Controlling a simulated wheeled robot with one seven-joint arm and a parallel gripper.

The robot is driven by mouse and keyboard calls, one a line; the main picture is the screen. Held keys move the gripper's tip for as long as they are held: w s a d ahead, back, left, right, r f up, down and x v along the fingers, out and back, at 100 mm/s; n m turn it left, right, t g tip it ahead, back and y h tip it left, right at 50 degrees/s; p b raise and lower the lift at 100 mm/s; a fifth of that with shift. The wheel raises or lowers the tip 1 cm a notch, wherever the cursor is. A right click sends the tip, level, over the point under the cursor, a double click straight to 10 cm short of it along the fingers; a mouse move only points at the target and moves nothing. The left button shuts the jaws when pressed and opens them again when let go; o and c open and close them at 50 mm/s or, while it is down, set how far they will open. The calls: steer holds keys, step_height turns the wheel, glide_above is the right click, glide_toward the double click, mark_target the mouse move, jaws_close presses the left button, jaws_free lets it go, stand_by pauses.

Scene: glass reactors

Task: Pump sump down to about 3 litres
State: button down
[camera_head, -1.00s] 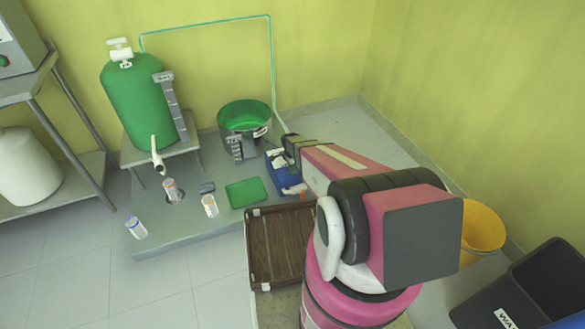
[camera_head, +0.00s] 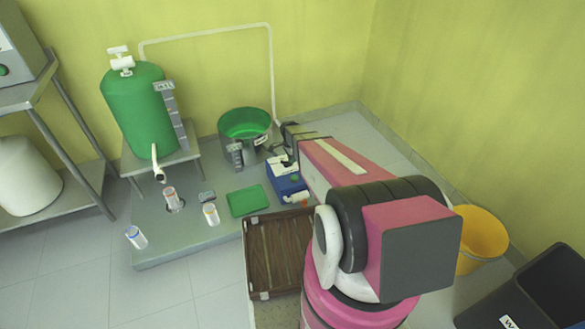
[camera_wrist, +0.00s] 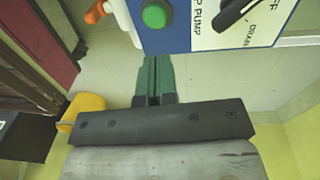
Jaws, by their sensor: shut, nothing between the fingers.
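The sump appears to be the open round tub (camera_head: 245,124) holding green liquid, with a small gauge (camera_head: 235,154) at its front. Its level reading is too small to make out. The blue pump box (camera_head: 288,182) stands in front of it to the right. In the wrist view its panel shows a green button (camera_wrist: 154,15), a black switch (camera_wrist: 236,12) and partial "PUMP" lettering. My gripper (camera_wrist: 154,60) is shut and empty, its tips just below the button with a small apparent gap. In the head view the fingers are hard to make out. The pipe (camera_head: 200,33) along the wall is pale.
A green tank (camera_head: 140,110) with a spout stands on a stand at the left. Small jars (camera_head: 172,198), a green tray (camera_head: 248,201) and a brown crate (camera_head: 275,250) are nearby. A yellow bucket (camera_head: 480,238) and black bin (camera_head: 535,285) stand right.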

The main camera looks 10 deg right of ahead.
steer(key=shift+a+r, duration=0.15)
steer(key=shift+r, duration=1.4)
